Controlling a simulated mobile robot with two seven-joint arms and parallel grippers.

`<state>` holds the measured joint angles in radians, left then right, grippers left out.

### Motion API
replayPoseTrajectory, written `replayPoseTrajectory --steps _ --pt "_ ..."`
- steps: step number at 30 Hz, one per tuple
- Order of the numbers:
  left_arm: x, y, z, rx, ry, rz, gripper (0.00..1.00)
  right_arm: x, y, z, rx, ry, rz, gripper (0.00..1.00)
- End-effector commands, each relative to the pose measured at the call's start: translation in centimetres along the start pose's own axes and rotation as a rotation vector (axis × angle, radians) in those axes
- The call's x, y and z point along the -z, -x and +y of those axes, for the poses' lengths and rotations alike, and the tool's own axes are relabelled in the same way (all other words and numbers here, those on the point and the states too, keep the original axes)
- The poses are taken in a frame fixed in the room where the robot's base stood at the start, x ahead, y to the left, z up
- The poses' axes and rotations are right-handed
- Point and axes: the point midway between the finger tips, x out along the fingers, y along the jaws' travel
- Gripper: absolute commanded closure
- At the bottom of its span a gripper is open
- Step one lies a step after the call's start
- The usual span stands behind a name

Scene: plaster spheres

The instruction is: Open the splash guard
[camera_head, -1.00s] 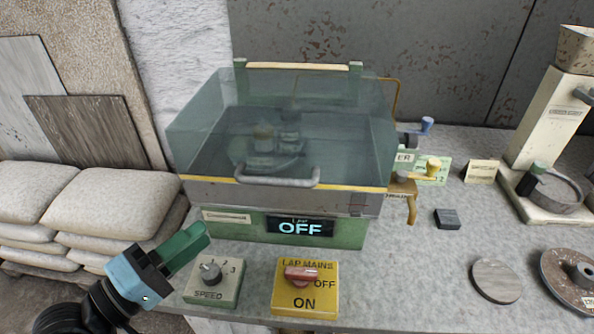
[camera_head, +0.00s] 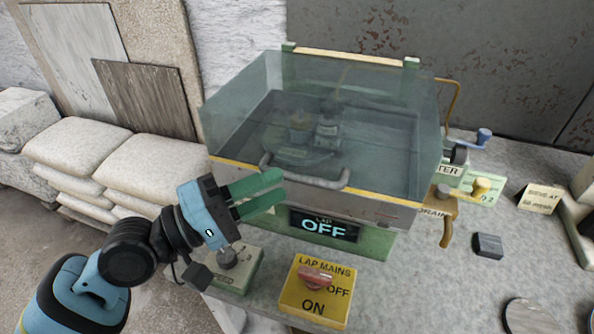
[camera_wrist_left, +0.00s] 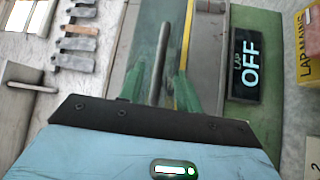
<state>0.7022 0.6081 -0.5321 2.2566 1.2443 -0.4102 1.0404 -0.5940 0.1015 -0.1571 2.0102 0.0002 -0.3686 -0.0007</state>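The splash guard (camera_head: 330,85) is a clear, greenish box over the grey lap basin. It is down, and its grey bar handle (camera_head: 312,181) runs along the front above a yellow edge. My left gripper (camera_head: 284,185) is in front of the guard near the handle's left half, with its two green fingers apart and nothing held. In the left wrist view the handle (camera_wrist_left: 160,62) lies in line with the gap between the fingers. I cannot tell whether the fingers touch it. My right gripper is in neither view.
The lit OFF display (camera_head: 323,226) is on the front below the handle. The yellow LAP MAINS box (camera_head: 315,292) and the SPEED box (camera_head: 236,268) stand before it, the latter partly under my left wrist. Drain and crank parts (camera_head: 482,186) stick out at right.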

Motion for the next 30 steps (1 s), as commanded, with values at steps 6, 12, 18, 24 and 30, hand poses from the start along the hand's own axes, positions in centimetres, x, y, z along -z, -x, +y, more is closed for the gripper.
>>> replayPoseTrajectory --steps 6,12,18,24,30 --pt "0.1 -3.2 0.4 -0.005 -0.002 0.001 0.66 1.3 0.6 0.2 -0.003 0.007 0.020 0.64" --pt "0.1 -4.8 0.2 -0.002 -0.002 0.001 0.66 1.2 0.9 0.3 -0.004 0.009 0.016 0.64" --pt "0.0 -5.0 0.0 0.000 -0.001 0.001 0.66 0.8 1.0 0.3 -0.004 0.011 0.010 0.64" --pt "0.0 -5.0 0.0 0.000 -0.001 0.001 0.76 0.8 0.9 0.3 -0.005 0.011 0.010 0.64" --pt "0.0 -5.0 0.0 0.000 -0.001 0.001 1.00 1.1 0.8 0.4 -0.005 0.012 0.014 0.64"
